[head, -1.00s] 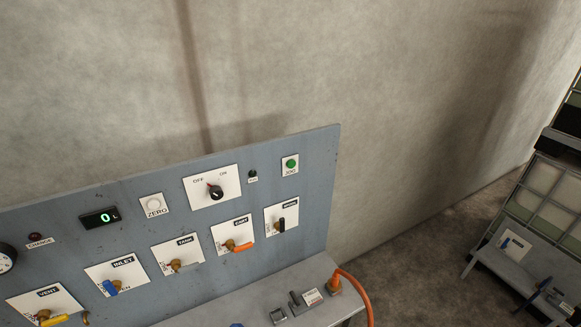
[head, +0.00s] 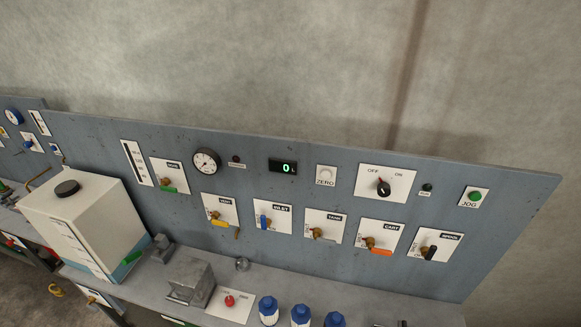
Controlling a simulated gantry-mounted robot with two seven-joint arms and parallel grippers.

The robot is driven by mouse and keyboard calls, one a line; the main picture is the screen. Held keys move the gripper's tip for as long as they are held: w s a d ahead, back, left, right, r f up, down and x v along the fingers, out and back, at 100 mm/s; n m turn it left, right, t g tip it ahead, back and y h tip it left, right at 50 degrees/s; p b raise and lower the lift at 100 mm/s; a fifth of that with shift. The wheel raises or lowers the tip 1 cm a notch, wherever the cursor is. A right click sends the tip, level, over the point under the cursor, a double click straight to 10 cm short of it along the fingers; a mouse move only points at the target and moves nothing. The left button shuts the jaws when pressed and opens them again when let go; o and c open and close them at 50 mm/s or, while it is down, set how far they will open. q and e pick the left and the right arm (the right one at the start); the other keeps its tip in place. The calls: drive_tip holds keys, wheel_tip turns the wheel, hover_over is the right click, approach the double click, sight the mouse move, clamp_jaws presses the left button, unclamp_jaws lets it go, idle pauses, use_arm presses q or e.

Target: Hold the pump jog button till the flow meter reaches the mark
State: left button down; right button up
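The green JOG button (head: 475,197) sits on a white plate at the right end of the grey-blue panel (head: 120,130). The flow meter display (head: 283,167) is a black box with green digits, reading 0 L. No mark on it can be made out. A small dark run lamp (head: 427,188) looks unlit. Neither of my grippers is in view.
Labelled valves with coloured handles line the panel, including the orange-handled CART valve (head: 380,251). A round gauge (head: 206,161) and ZERO button (head: 326,176) are above. A white tank (head: 85,215) and blue-capped bottles (head: 301,315) stand on the bench (head: 235,283).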

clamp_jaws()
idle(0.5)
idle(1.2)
